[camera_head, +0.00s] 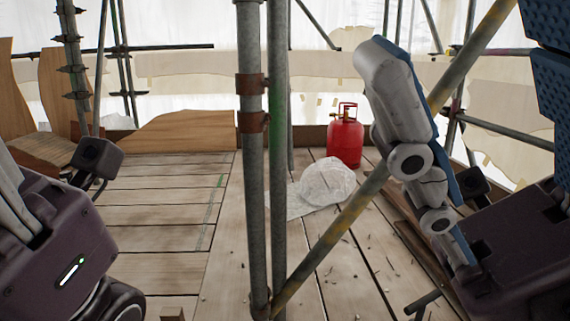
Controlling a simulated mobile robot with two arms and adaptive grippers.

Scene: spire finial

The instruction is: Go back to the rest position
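My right gripper (465,40) is raised close to the camera on the right side. One grey, jointed finger with a blue pad stands at its left. A blue textured pad of the other finger is cut off by the top right edge. The fingers are spread wide, with nothing between them. My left gripper (12,195) is at the left edge, where only its dark body and part of a grey link show. Its fingertips are outside the picture, so its opening and anything it may hold are hidden.
Upright scaffold poles (250,150) stand in the middle. A rusty diagonal pole (330,240) runs close to my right gripper. A red gas cylinder (345,143) and a crumpled translucent sheet (325,185) are on the plank floor (165,215). Wooden panels (185,130) lean at back left.

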